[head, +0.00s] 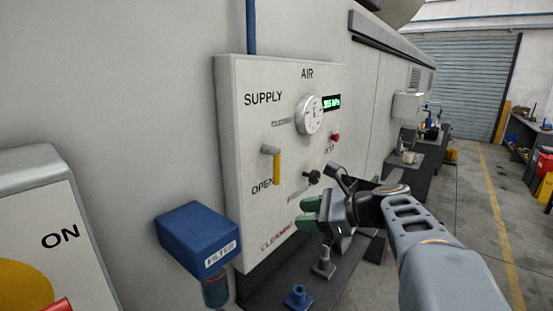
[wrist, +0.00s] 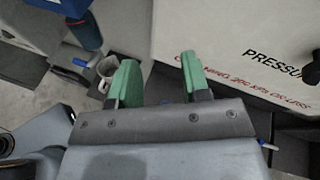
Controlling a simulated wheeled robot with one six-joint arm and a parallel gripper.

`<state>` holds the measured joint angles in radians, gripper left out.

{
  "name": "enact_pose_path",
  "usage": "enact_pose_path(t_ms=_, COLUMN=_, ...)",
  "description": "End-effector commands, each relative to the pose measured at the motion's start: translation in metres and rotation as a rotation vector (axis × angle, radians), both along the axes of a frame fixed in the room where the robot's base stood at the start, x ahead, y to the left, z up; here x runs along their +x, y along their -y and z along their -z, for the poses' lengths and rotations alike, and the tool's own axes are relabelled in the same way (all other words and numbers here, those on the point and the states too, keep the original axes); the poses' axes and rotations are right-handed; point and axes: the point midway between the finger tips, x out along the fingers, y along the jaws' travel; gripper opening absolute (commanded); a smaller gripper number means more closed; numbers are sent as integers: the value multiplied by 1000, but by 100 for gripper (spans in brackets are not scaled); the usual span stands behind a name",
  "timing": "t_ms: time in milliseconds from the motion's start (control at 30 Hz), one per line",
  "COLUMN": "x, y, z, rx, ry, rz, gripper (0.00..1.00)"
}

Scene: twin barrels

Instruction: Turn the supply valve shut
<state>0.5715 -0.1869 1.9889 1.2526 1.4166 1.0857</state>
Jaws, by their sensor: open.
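The supply valve has a yellow lever (head: 277,166) on the white AIR panel (head: 240,220), under the word SUPPLY. The lever hangs down, its lower end near the word OPEN; a smaller label sits above it. My gripper (head: 308,213) has green fingers, open and empty, in front of the panel's lower part. It is below and right of the lever, apart from it. In the wrist view, my gripper (wrist: 158,75) spans a gap below the panel's bottom edge and red lettering. The lever is out of the wrist view.
A blue filter box (head: 198,238) juts out left of the panel. The panel also bears a round gauge (head: 309,114), a green display (head: 332,102), a red button (head: 336,137) and a black knob (head: 312,177). A mug (wrist: 105,70) shows beside my left finger.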

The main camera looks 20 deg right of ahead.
Motion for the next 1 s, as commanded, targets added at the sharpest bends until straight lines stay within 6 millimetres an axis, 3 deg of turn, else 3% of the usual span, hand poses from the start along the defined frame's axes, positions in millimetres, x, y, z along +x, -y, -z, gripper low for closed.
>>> enact_pose_path(t_ms=33, x=7, y=16, z=-21, rx=107, ry=-6, rz=49, gripper=43)
enact_pose_path(t_ms=100, x=12, y=32, z=-43, rx=235, ry=-8, rz=90, gripper=43)
enact_pose_path(t_ms=233, x=16, y=52, z=-69, rx=387, ry=-6, rz=127, gripper=43)
enact_pose_path(t_ms=333, x=20, y=55, z=-78, rx=438, ry=-4, rz=135, gripper=43)
enact_pose_path(t_ms=1000, x=96, y=-26, z=-80, rx=449, ry=-5, rz=137, gripper=43)
